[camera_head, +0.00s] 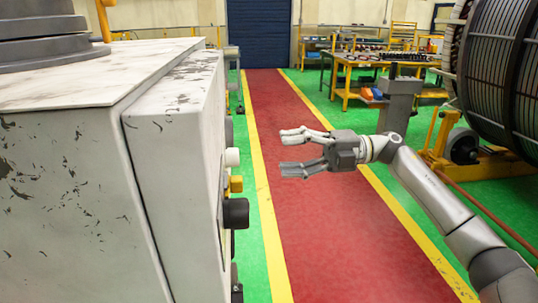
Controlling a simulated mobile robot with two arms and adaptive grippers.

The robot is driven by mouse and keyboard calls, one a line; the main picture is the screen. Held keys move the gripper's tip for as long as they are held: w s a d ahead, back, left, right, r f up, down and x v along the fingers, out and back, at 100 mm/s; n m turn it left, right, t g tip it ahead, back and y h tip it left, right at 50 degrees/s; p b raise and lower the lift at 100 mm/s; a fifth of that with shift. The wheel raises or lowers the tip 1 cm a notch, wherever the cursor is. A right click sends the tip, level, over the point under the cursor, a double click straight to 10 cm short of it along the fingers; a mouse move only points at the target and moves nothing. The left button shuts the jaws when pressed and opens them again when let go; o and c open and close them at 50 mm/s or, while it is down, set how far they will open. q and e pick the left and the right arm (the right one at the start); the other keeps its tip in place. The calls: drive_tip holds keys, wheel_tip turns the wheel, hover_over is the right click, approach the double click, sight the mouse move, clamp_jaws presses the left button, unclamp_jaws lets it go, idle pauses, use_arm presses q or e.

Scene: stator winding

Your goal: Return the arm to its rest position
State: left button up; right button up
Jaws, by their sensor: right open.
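My right gripper (296,153) is open and empty, at mid-height in the middle of the camera_head view. Its fingers point left toward the control side of a worn white machine cabinet (170,190), with a gap between. My right arm comes in from the lower right and is stretched out over the red walkway. My left gripper is not in view.
The cabinet's side carries a white knob (232,157), a yellow part (236,184) and a black knob (236,213). A large stator (500,75) on a yellow wheeled stand (470,155) is at the right. A cluttered workbench (350,95) stands behind. The red walkway (275,100) is clear.

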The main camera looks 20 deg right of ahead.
drive_tip(key=shift+s+d, duration=0.2)
drive_tip(key=shift+d, duration=0.4)
